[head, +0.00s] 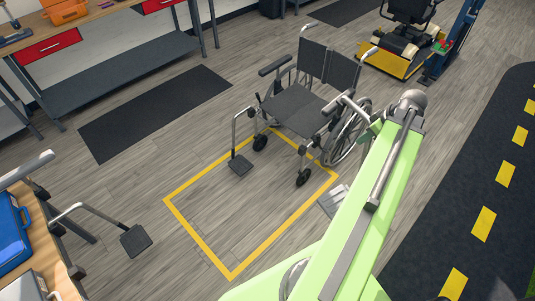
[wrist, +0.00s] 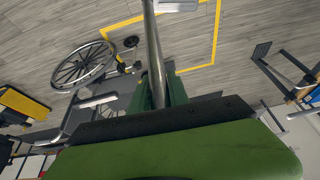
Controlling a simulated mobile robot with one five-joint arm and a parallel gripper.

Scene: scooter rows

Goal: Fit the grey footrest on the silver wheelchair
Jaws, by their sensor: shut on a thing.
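The silver wheelchair (head: 298,104) with black seat stands at the back of a yellow floor outline, its front towards the lower left. Its left front corner in the head view carries a footrest with a dark plate (head: 240,164). My gripper (wrist: 158,92) is shut on the tube of the grey footrest (wrist: 153,45), whose pale plate is cut off at the top edge. In the head view that plate (head: 332,200) shows beside my green arm, right of the wheelchair's front caster and apart from it. The wheelchair's wheel (wrist: 84,63) shows left of the gripper.
Another dark-plated footrest (head: 135,240) sticks out from a bench at lower left. A black mat (head: 155,110) lies left. The yellow-outlined floor (head: 235,215) is mostly clear.

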